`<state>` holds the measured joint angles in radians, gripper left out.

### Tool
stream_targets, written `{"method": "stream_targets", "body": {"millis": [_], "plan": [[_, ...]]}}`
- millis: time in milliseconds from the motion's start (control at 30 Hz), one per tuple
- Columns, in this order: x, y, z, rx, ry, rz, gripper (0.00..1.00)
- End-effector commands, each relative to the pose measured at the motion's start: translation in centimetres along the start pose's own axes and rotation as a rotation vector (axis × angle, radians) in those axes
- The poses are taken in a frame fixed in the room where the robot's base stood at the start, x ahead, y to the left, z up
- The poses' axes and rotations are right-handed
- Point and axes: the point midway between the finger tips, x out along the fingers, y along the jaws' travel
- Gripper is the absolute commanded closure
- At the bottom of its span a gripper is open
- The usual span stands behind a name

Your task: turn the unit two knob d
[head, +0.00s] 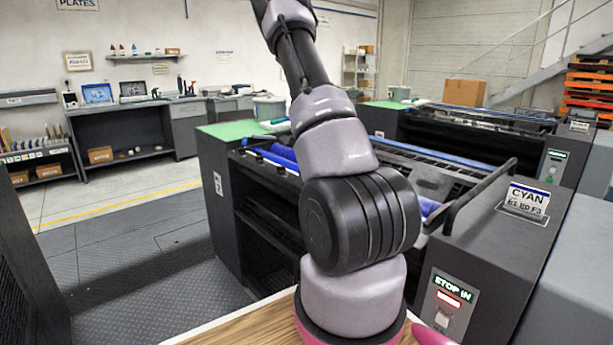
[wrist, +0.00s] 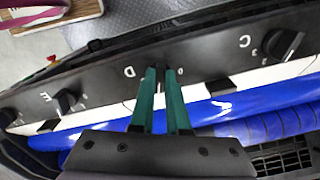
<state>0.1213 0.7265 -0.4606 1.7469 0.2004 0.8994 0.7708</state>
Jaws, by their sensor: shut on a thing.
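In the wrist view, the dark panel carries a white letter D with knob D (wrist: 160,77) just right of it. My gripper (wrist: 160,71) has its two green fingers closed around knob D, which they mostly hide, so its pointing direction cannot be told. Knob C (wrist: 284,45) is at the upper right and knob E (wrist: 66,102) is at the left, both apart from the fingers.
Blue rollers (wrist: 250,105) run below the panel, close to my fingers. In the head view, a unit with a CYAN sign (head: 527,199) and a lit display reading "ETOP IN" (head: 454,287) stands on the right. A workbench (head: 120,108) is at the back left. Open floor (head: 130,235) lies at the left.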

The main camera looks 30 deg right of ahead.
Motion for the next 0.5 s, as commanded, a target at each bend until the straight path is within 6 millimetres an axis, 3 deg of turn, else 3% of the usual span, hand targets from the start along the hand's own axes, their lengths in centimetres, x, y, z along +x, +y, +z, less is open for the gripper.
{"method": "stream_targets", "body": {"millis": [500], "plan": [[-0.06,-0.1,0.0,0.061,0.001,-0.002,1.0]]}}
